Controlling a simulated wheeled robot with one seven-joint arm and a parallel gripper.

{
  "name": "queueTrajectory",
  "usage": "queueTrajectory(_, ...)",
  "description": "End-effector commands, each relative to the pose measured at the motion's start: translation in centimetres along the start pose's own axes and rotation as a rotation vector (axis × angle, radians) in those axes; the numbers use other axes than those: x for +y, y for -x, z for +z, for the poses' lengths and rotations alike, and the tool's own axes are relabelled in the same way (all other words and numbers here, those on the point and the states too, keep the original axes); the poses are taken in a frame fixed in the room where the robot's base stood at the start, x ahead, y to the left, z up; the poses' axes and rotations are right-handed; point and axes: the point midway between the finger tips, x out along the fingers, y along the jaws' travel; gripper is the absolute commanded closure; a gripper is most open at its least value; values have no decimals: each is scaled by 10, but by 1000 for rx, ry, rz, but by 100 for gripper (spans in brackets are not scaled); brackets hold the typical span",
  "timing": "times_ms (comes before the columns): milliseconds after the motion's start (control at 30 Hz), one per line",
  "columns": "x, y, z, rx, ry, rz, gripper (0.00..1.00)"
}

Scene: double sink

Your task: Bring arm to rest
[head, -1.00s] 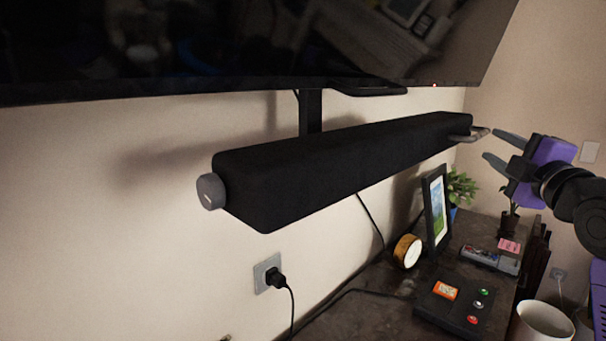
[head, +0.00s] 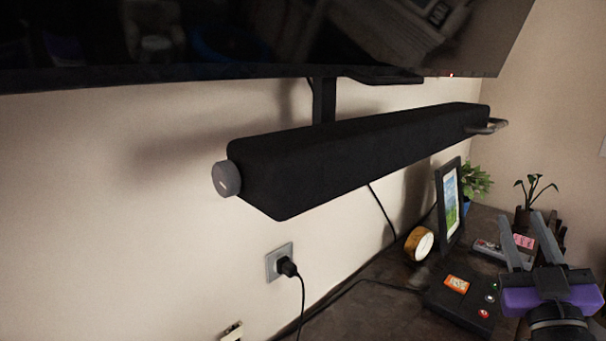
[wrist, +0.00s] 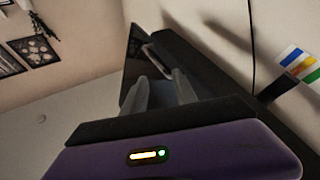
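My gripper (head: 519,216) is at the lower right of the head view, with its purple body low and its two grey fingers pointing up. The fingers stand apart with nothing between them. The wrist view also shows the gripper (wrist: 160,74) open and empty, above its purple housing with a small lit indicator. In the head view it appears below and to the right of the long black soundbar (head: 350,155), clear of it.
The soundbar has a grey knob (head: 226,178) and a handle (head: 487,126), under a large screen (head: 250,40). Near my gripper are a black button box (head: 462,303), a picture frame (head: 450,203), a round clock-like object (head: 418,243) and plants (head: 474,180).

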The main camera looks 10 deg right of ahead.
Motion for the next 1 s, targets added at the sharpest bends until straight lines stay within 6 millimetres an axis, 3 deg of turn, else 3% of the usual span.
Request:
queueTrajectory(100,-23,48,19,-36,-105,-5,66)
queueTrajectory(400,-64,164,43,-133,-297,-37,66)
queueTrajectory(700,-88,280,46,-271,-398,-120,66)
queueTrajectory(1000,-95,391,39,-463,-387,-268,66)
